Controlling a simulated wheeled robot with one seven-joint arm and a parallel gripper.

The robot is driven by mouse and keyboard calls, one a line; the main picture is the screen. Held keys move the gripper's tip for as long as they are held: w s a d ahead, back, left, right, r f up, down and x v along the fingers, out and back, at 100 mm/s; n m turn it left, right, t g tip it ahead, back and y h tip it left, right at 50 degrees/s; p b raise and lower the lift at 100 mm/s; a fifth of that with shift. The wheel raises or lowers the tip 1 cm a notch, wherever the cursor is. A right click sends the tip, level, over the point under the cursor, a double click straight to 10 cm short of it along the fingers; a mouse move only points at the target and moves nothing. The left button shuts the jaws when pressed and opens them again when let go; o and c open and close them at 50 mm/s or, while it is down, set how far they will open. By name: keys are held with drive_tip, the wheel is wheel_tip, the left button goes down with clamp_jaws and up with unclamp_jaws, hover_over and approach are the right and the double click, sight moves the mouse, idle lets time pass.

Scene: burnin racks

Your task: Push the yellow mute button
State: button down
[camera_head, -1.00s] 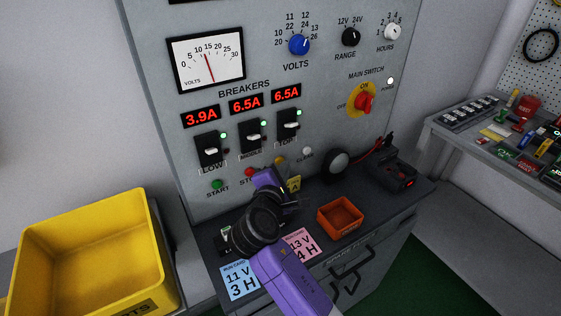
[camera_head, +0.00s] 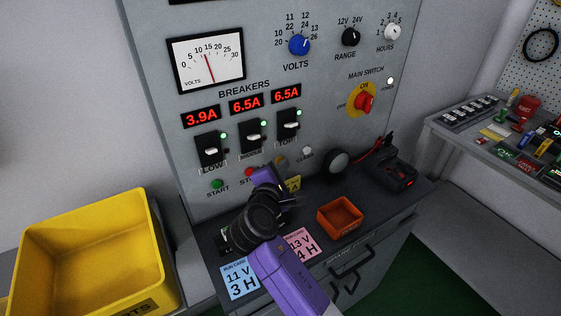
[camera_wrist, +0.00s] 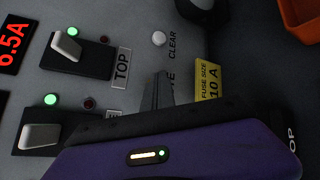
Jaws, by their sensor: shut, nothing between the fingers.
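The yellow mute button is hidden in both current views, behind my gripper (camera_head: 281,166) in the head view and behind its fingers (camera_wrist: 160,92) in the wrist view. My gripper is shut and empty. Its fingertips are at the lower panel, between the red stop button (camera_head: 249,172) and the white clear button (camera_head: 307,151). In the wrist view only the end of the mute label (camera_wrist: 171,78) shows beside the fingers. I cannot tell whether the fingertips touch the button.
The clear button also shows in the wrist view (camera_wrist: 159,39). A yellow fuse-size tag (camera_head: 293,184) is just right of the gripper. Breaker switches (camera_head: 251,137) are above. An orange tray (camera_head: 340,228) and a round black knob (camera_head: 336,165) are to the right.

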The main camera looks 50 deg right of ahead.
drive_tip(key=shift+s+a+p, duration=0.25)
drive_tip(key=shift+s+p, duration=0.3)
drive_tip(key=shift+s, duration=0.2)
drive_tip(key=s+p, duration=0.1)
drive_tip(key=s, duration=0.1)
drive_tip(key=s+a+p, duration=0.1)
drive_tip(key=s, duration=0.2)
drive_tip(key=shift+a, duration=0.15)
drive_tip(key=shift+w, duration=0.1)
idle(0.8)
